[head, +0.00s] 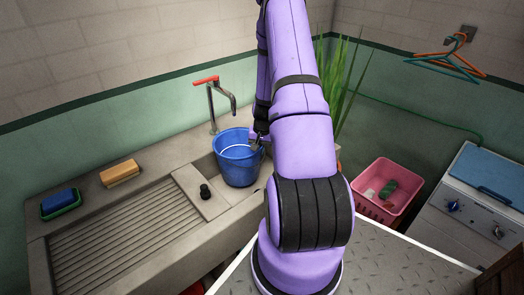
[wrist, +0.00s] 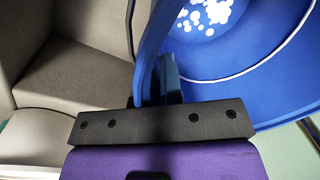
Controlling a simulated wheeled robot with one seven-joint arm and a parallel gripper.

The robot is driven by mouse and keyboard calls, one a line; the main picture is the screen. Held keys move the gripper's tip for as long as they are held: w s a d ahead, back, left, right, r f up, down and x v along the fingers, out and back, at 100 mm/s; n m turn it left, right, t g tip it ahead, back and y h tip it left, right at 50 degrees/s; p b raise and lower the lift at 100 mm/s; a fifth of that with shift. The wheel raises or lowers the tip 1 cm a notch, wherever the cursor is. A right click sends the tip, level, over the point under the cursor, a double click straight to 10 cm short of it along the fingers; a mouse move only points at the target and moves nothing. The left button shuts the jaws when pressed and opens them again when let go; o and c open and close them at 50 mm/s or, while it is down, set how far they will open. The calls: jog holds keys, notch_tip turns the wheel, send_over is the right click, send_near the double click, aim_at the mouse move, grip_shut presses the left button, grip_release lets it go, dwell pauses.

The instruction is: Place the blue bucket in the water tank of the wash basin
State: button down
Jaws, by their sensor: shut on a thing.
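The blue bucket (head: 238,168) stands roughly upright at the water tank (head: 212,163) of the concrete wash basin (head: 120,240), below the tap. I cannot tell whether its base touches the tank floor. My gripper (head: 257,143) is at the bucket's right rim in the head view, partly hidden behind my arm. In the wrist view my gripper (wrist: 158,88) is shut on the wall of the blue bucket (wrist: 235,95), which has white spots inside and a pale handle line. Tank walls (wrist: 70,75) show at the left of that view.
A red-handled tap (head: 212,95) rises behind the bucket. A dark stopper (head: 205,191) lies on the slab beside the tank. A yellow-brown block (head: 120,173) and a blue sponge in a green dish (head: 60,203) sit on the ledge. A pink basket (head: 385,190) stands at the right.

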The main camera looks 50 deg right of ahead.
jog(key=shift+s+d+f, duration=0.15)
jog(key=shift+d+f, duration=0.45)
jog(key=shift+f, duration=0.6)
jog(key=c, duration=1.3)
grip_release()
